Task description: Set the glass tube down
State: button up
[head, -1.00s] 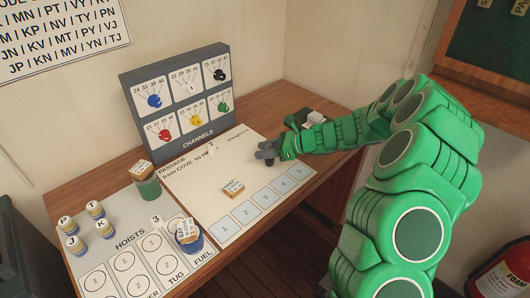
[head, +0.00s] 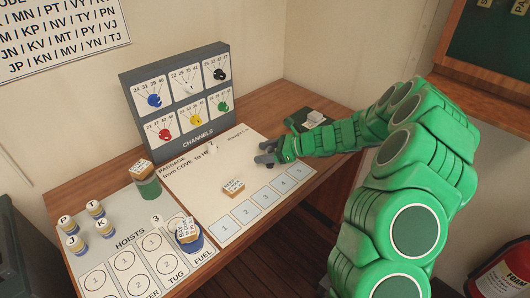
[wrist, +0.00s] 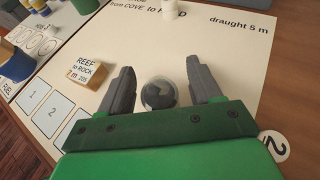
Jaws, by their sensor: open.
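The glass tube (wrist: 158,94) shows in the wrist view as a clear, round, dark-edged shape between my two fingers, seen from its end. It appears to stand on the white passage board (wrist: 215,60), with a gap to the finger on each side. My gripper (wrist: 157,88) is open around it, low over the board. In the head view my gripper (head: 264,158) is over the right part of the board. I cannot make out the tube there.
A wooden block labelled REEF to ROCK (wrist: 90,72) lies left of my gripper. The channels panel (head: 177,96) stands behind the board. Numbered squares (head: 256,201) line the board's front. A green cylinder (head: 149,187) and several small lettered pieces (head: 96,208) stand at the left.

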jog(key=v, duration=1.2)
jog(key=s+a+r+n+g+h, duration=0.1)
jog(key=s+a+r+n+g, duration=0.2)
jog(key=s, duration=0.4)
jog(key=s+a+r+n+h, duration=0.2)
jog(key=s+r+n, duration=0.2)
jog(key=s, duration=0.3)
jog(key=s+a+r+n+g+h, duration=0.1)
jog(key=s+a+r+n+g, duration=0.1)
jog(key=s+r+n, duration=0.3)
jog(key=s+d+n+h, duration=0.2)
jog(key=s+d+h, duration=0.1)
jog(key=s, duration=0.5)
jog(key=s+d+n+h, duration=0.3)
jog(key=s+d, duration=0.2)
jog(key=s, duration=0.4)
jog(key=s+d+n+h, duration=0.3)
jog(key=s+d, duration=0.1)
jog(key=s, duration=0.4)
jog(key=shift+s+d+t, duration=0.25)
jog(key=shift+t, duration=0.05)
